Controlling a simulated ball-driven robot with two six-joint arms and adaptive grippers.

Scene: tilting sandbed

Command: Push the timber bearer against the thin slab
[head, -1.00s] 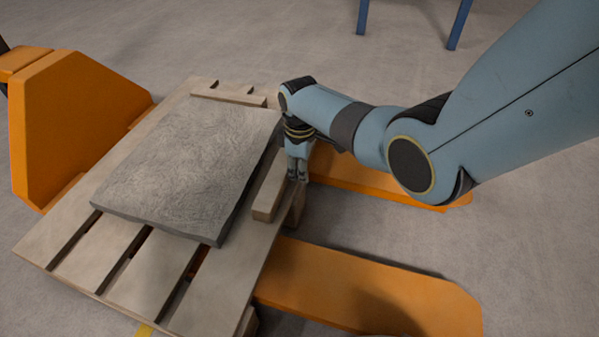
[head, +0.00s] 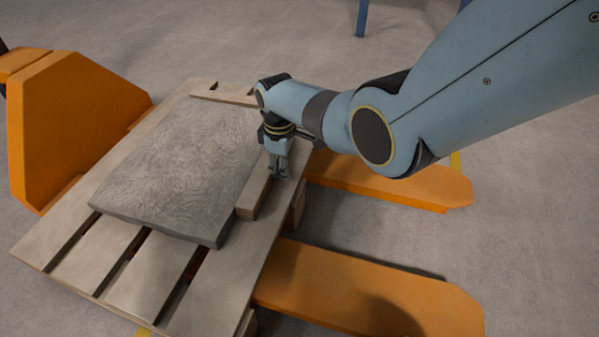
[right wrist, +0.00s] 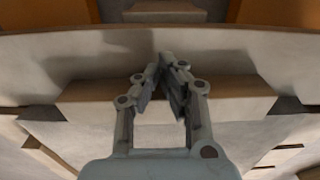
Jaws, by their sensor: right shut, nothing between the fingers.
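The timber bearer (head: 252,201) is a short pale wooden block lying along the right-hand long edge of the thin slab (head: 178,165). The slab is grey and rough, flat on the pallet. I see no clear gap between the bearer's near end and the slab; my arm hides the far end. My right gripper (head: 279,174) is shut and empty, low at the bearer's outer side. In the right wrist view its fingertips (right wrist: 163,62) meet, and the bearer (right wrist: 238,96) runs crosswise behind them. My left gripper is not in view.
The wooden pallet (head: 217,289) carries both, with gaps between its boards. Orange fork arms (head: 360,288) stick out to the right. The orange pallet-truck body (head: 75,120) stands at the left. A notched wood strip (head: 222,95) lies at the back. Grey floor surrounds it.

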